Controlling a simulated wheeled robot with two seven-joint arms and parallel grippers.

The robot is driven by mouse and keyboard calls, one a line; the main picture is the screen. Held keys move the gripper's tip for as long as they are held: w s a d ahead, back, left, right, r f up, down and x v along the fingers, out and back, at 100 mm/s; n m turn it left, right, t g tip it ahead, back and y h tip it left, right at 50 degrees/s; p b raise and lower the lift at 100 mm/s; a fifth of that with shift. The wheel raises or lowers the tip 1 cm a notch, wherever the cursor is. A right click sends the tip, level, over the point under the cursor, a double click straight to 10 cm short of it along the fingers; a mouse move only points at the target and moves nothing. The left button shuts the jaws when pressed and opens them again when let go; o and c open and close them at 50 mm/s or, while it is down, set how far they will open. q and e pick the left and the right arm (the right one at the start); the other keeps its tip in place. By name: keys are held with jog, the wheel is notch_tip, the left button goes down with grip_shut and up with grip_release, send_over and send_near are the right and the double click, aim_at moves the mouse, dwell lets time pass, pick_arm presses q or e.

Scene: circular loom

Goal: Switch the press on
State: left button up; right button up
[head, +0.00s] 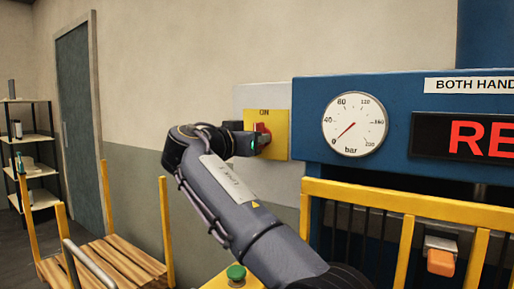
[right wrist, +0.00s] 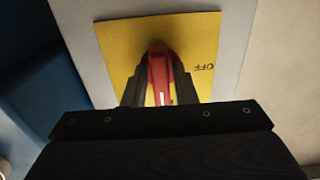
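The red rotary switch (head: 263,134) sits on a yellow plate (head: 281,135) marked ON at its top, on a grey panel left of the blue press. My right gripper (head: 252,142) is at the switch. In the right wrist view, its two fingers (right wrist: 160,92) stand on either side of the red switch handle (right wrist: 159,73) and appear closed against it. OFF reads upside down on the yellow plate (right wrist: 203,45) in that view. Part of the handle is hidden by the gripper. My left gripper is not in view.
The blue press (head: 398,90) has a gauge (head: 354,124) with its needle near 0 and a lit red display (head: 470,137), cut off by the frame. A yellow rail (head: 400,200), an orange button (head: 441,262) and a green button (head: 236,272) are below. Shelves (head: 30,150) stand left.

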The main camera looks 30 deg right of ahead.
jog(key=shift+o, duration=1)
jog(key=b+v, duration=0.2)
jog(key=v, duration=0.5)
jog(key=shift+d, duration=0.1)
